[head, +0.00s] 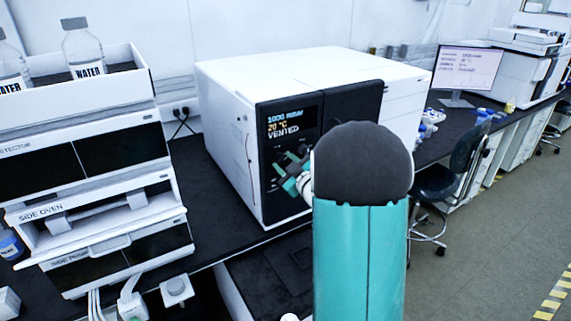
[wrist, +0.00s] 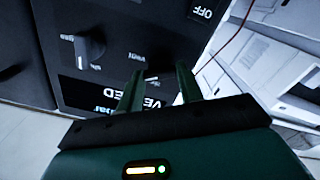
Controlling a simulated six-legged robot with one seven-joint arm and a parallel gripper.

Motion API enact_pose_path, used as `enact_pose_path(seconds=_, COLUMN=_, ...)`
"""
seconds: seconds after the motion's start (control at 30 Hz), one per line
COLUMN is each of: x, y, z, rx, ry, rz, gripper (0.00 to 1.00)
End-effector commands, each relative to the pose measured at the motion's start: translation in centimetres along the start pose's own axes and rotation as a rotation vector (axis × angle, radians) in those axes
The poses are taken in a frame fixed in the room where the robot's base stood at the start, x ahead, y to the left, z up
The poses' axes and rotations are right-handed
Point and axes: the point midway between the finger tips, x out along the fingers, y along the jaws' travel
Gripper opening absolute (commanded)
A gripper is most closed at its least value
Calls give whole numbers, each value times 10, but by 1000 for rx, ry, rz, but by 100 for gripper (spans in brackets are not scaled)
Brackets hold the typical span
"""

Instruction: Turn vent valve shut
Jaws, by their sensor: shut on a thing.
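The vent valve is on the black front panel (head: 292,120) of the white instrument (head: 290,72). The panel display (head: 284,122) reads 1000 mbar, 20 °C and VENTED. My gripper (head: 281,174) is at the panel below the display, partly behind my arm. In the wrist view the panel appears upside down, and my gripper's two fingers (wrist: 159,68) are apart, closed on the dark valve knob (wrist: 162,54). That knob is hard to make out against the panel; its pointer direction cannot be told. A "vent" label shows beside it.
Another dark knob (wrist: 90,46) is left of my fingers in the wrist view. An OFF label (wrist: 202,12) is at the top. The oven stack (head: 85,215) with water bottles (head: 83,46) stands left. A chair (head: 450,180) and open floor are right.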

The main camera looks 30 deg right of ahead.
Motion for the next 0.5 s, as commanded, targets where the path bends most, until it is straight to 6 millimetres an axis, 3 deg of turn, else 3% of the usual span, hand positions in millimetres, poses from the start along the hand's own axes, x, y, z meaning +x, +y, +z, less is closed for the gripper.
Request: enact_pose_path(seconds=0.5, x=0, y=-1, z=0, rx=-491, ry=1, rz=-1, gripper=14)
